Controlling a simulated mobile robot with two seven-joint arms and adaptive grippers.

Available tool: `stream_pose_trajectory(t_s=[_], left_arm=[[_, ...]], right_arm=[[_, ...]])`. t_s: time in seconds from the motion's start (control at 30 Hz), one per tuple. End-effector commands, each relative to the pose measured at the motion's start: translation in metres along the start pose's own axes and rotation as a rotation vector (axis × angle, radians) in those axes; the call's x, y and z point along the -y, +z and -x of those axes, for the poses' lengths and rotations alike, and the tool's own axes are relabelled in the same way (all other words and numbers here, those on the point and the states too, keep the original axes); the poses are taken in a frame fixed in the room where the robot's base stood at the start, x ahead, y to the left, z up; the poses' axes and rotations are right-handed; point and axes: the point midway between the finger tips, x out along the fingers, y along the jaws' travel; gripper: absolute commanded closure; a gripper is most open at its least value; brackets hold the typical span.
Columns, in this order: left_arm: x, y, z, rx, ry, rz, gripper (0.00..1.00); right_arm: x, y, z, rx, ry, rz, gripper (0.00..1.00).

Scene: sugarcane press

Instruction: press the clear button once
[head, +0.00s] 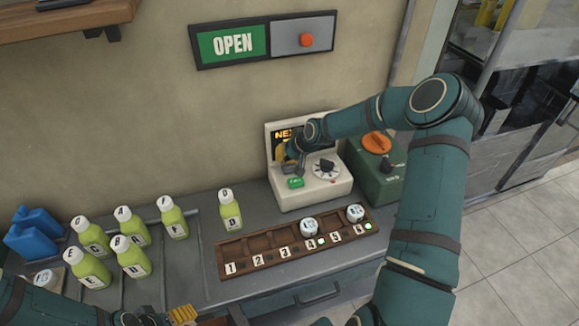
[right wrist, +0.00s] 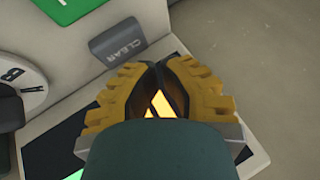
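The clear button (right wrist: 118,44) is a grey tab lettered CLEAR in the right wrist view, on the cream machine (head: 312,188). In the head view I cannot make it out clearly near my gripper. My right gripper (right wrist: 158,66) has its yellow-padded fingers closed together with nothing seen between the tips. The tips appear just short of the button in the picture; I cannot tell whether they touch anything. In the head view the right gripper (head: 287,155) is in front of the machine's lit screen (head: 285,134). My left gripper (head: 182,315) is partly cut off at the bottom edge.
A green button (head: 295,183) and a round dial (head: 326,167) are beside the gripper. A green machine with an orange knob (head: 376,143) stands to the right. A numbered wooden rack (head: 262,243) and several labelled bottles (head: 173,217) occupy the counter. An OPEN sign (head: 233,43) hangs above.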

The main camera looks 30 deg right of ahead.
Motion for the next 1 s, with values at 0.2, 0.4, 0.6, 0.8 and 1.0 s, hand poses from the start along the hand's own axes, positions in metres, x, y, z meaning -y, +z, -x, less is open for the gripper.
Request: stream_pose_trajectory(t_s=[0.2, 0.4, 0.6, 0.8, 1.0], left_arm=[[-0.005, -0.002, 0.013, 0.000, 0.000, 0.000, 0.22], [-0.009, -0.003, 0.023, 0.000, 0.000, 0.000, 0.22], [-0.010, -0.003, 0.026, 0.000, 0.000, 0.000, 0.22], [-0.009, -0.003, 0.025, 0.000, 0.000, 0.000, 0.22], [-0.009, -0.003, 0.025, 0.000, 0.000, 0.000, 0.22]], right_arm=[[0.010, -0.010, 0.018, -0.001, -0.001, 0.000, 1.00], [0.018, -0.018, 0.032, -0.001, -0.001, 0.002, 1.00], [0.020, -0.020, 0.037, -0.001, -0.001, 0.000, 1.00], [0.020, -0.019, 0.036, 0.000, -0.001, 0.000, 1.00], [0.020, -0.019, 0.036, 0.000, -0.001, 0.000, 1.00]])
